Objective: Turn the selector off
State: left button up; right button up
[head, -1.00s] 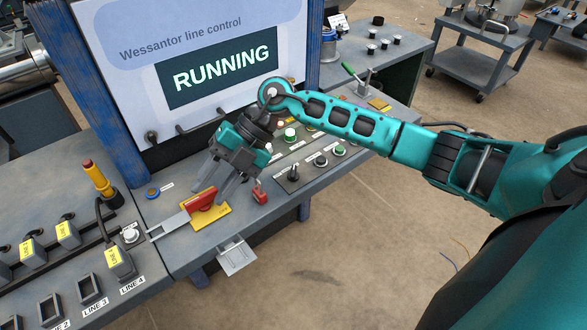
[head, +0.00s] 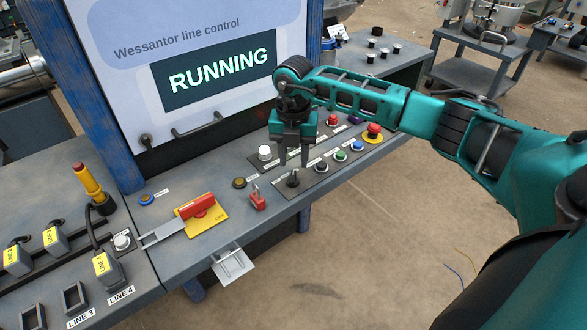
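A small black selector knob (head: 292,180) stands on a dark panel plate along the front of the sloped console. My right gripper (head: 294,163) points down just above this knob. Its two fingers are apart, and nothing shows between them. I cannot tell whether the fingertips reach down around the knob. The knob's label is too small to read. My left gripper is not in view.
Black, green and blue buttons and a red mushroom button (head: 374,131) lie to the right. The screen (head: 219,76) behind reads RUNNING.

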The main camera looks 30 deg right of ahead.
aim_at(294, 172)
jog(key=shift+f, duration=1.8)
grip_shut()
